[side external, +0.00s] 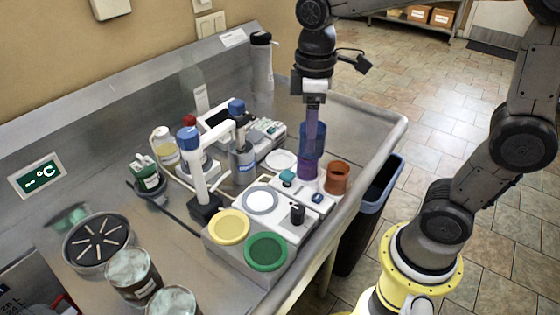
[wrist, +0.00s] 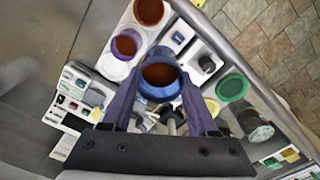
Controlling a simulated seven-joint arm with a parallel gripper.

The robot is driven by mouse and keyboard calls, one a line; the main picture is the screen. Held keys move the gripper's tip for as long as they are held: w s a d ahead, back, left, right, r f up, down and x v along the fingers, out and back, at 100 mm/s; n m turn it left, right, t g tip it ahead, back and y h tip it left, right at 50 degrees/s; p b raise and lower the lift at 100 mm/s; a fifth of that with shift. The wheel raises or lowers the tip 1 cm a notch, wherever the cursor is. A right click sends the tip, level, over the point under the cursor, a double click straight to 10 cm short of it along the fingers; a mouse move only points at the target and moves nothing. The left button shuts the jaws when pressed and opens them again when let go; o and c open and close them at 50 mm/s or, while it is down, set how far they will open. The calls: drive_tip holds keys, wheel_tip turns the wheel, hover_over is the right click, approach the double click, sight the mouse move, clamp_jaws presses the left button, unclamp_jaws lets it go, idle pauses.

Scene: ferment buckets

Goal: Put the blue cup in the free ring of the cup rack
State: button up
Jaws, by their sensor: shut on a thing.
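My gripper (side external: 313,118) points down and is shut on the blue cup (side external: 312,145), which hangs upright above the bench unit. In the wrist view the blue cup (wrist: 160,94) sits between my two purple fingers, its mouth facing the camera and its inside brown. A purple cup (side external: 308,170) shows right below the blue cup in the side view. An orange-brown cup (side external: 338,177) stands to its right. The wrist view also shows the purple cup (wrist: 127,45) and the orange-brown cup (wrist: 149,11).
Blue-capped bottles and a white stand (side external: 200,182) crowd the left. The sink's raised edge (side external: 385,150) is at right.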

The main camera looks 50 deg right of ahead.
drive_tip(key=s+d+m, duration=0.2)
drive_tip(key=d, duration=0.2)
drive_tip(key=w+f, duration=0.3)
drive_tip(key=w, duration=0.1)
drive_tip(key=w+d+f, duration=0.1)
drive_tip(key=w+f, duration=0.1)
drive_tip(key=w, duration=0.3)
drive_tip(key=w+f, duration=0.3)
drive_tip(key=w, duration=0.1)
drive_tip(key=shift+w+d+f, duration=0.25)
drive_tip(key=shift+d+f, duration=0.1)
drive_tip(key=shift+d, duration=0.05)
drive_tip(key=shift+w+f, duration=0.2)
drive_tip(key=shift+f, duration=1.5)
drive_tip(key=shift+f, duration=0.15)
drive_tip(key=o, duration=1.4)
